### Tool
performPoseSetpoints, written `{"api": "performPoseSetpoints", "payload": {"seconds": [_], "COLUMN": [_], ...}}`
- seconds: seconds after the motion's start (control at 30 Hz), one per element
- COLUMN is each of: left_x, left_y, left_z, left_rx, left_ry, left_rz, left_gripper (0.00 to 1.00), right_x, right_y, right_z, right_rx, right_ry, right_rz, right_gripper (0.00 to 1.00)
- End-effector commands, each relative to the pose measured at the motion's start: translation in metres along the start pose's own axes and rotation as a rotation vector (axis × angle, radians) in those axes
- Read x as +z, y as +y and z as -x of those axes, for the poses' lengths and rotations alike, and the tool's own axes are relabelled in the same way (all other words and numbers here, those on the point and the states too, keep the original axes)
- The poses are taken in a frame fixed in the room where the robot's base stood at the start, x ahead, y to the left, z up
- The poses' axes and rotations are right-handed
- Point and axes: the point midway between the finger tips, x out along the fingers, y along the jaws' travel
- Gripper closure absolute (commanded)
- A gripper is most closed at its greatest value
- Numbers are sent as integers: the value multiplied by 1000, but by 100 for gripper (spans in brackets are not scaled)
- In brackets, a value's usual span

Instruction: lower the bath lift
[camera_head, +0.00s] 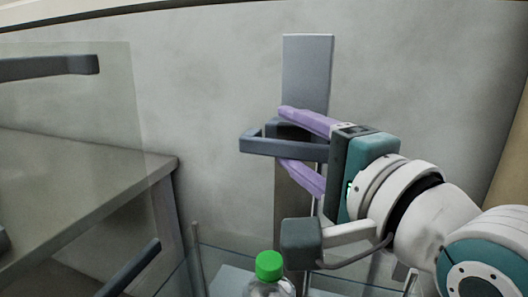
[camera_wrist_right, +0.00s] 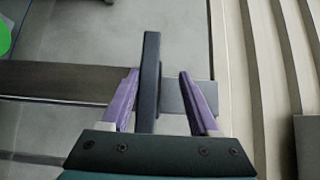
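The bath lift shows in the head view as an upright grey post (camera_head: 307,70) with a dark bar-shaped handle (camera_head: 258,146) sticking out to the left. My right gripper (camera_head: 283,136) comes from the right with its purple fingers spread, one above and one below the handle. In the right wrist view the dark handle (camera_wrist_right: 150,75) lies between the two fingers, close to the left finger and with a clear gap to the right one. I cannot tell whether the left finger touches it. My left gripper is not in view.
A bottle with a green cap (camera_head: 269,266) stands below the handle, near a clear-walled tank (camera_head: 225,258). A see-through panel with a dark handle (camera_head: 50,67) is at the left, before a grey counter (camera_head: 80,180). Another dark bar (camera_head: 130,269) is at lower left.

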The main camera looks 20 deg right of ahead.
Motion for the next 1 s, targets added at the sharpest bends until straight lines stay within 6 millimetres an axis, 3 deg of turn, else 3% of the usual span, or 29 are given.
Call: {"api": "performPoseSetpoints", "payload": {"seconds": [1.0], "left_x": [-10], "left_y": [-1], "left_z": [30], "left_rx": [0], "left_ry": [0], "left_rz": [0], "left_gripper": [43], "right_x": [0], "right_y": [0], "right_z": [80], "right_rx": [7], "right_ry": [0], "right_rz": [1], "right_gripper": [43]}}
